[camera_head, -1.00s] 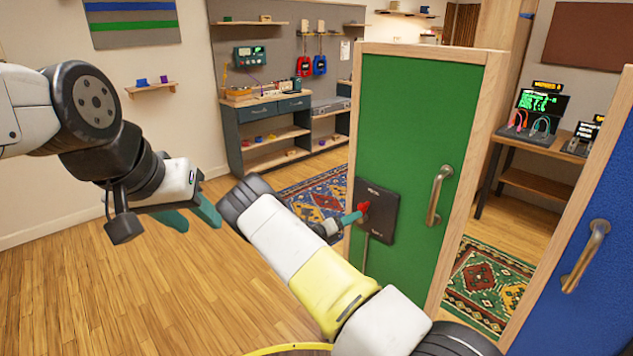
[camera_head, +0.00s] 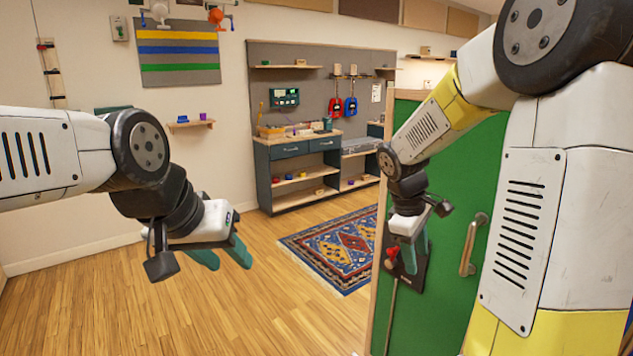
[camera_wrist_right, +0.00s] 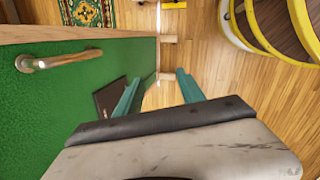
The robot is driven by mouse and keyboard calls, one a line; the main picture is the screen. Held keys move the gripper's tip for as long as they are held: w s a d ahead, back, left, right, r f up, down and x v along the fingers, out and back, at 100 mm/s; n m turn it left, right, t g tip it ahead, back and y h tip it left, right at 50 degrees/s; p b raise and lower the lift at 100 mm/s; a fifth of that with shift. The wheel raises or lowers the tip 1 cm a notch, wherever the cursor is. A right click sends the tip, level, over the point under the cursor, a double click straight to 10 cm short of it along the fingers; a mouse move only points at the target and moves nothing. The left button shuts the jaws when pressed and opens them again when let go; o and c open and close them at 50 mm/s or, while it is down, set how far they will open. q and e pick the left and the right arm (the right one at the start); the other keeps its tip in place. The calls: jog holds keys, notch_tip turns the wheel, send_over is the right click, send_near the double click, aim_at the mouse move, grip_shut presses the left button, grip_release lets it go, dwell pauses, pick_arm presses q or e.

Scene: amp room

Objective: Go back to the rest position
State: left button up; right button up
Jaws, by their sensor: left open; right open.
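My left gripper (camera_head: 222,256) hangs at the left of the head view, its two teal fingers apart and empty over the wooden floor. My right gripper (camera_head: 415,256) points down in front of the green panel (camera_head: 462,170), close to the dark plate (camera_head: 410,280) with a red knob (camera_head: 391,252). In the right wrist view, the right gripper (camera_wrist_right: 157,92) has its teal fingers apart with only floor between them. The left finger overlaps the dark plate (camera_wrist_right: 108,98) there; I cannot tell whether they touch.
A metal handle (camera_head: 472,246) sticks out of the green panel, and it also shows in the right wrist view (camera_wrist_right: 62,60). A patterned rug (camera_head: 335,245) lies before the workbench (camera_head: 290,150). The floor (camera_head: 130,300) at the left is clear.

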jog(key=s+a+r+m+t+y, duration=0.2)
jog(key=s+a+r+m, duration=0.2)
jog(key=s, duration=0.4)
jog(key=s+a+r+m+t+y, duration=0.2)
jog(key=s+a+r+m+y, duration=0.1)
jog(key=s, duration=0.5)
notch_tip(320, 180, up, 4)
jog(key=shift+a+f+m+t, duration=0.15)
jog(key=shift+a+m+t, duration=0.35)
jog(key=shift+m, duration=0.7)
